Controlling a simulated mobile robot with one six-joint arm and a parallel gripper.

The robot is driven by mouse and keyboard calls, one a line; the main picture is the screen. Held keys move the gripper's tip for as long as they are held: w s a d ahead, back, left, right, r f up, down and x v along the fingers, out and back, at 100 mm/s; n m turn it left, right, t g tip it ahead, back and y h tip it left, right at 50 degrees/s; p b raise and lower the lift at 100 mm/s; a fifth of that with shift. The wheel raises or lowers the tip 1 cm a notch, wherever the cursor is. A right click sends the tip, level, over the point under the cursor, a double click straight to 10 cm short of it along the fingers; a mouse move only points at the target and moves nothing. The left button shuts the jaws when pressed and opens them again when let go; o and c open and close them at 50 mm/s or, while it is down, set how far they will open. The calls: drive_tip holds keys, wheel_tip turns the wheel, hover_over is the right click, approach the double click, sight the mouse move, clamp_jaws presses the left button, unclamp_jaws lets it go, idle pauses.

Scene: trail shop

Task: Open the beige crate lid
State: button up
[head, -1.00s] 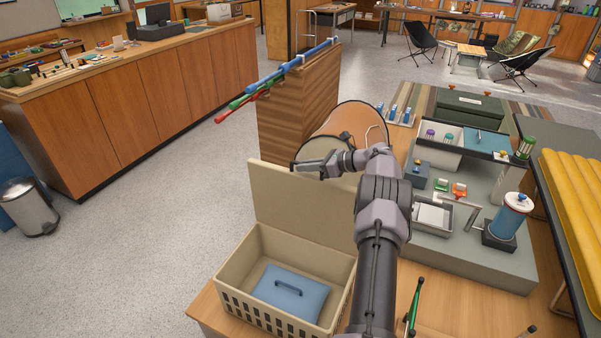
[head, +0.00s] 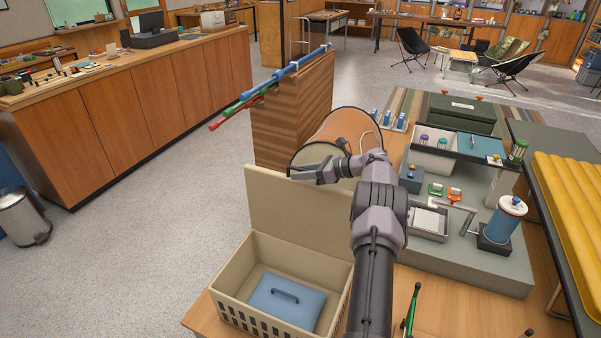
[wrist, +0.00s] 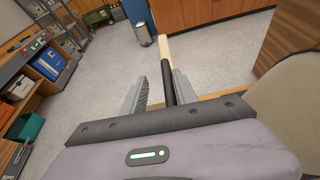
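The beige crate (head: 243,262) stands at the table's near left corner. Its lid (head: 285,205) is open and stands nearly upright at the crate's back edge. My gripper (head: 303,173) is at the lid's upper edge in the head view. In the wrist view, my gripper's fingers (wrist: 160,92) are apart, with a black bar (wrist: 169,85) between them, close to the right finger. A gap shows at the left finger. A beige strip (wrist: 164,48), apparently the lid seen edge-on, lies beyond the bar.
An orange-brown drum-shaped thing (head: 345,128) and a wooden panel with poles (head: 290,115) stand just behind my gripper. A grey display stand (head: 480,262) with small goods fills the table's right. Open floor (head: 130,255) lies left of the crate.

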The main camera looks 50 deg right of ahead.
drive_tip(key=p+v, duration=0.5)
drive_tip(key=v, duration=1.2)
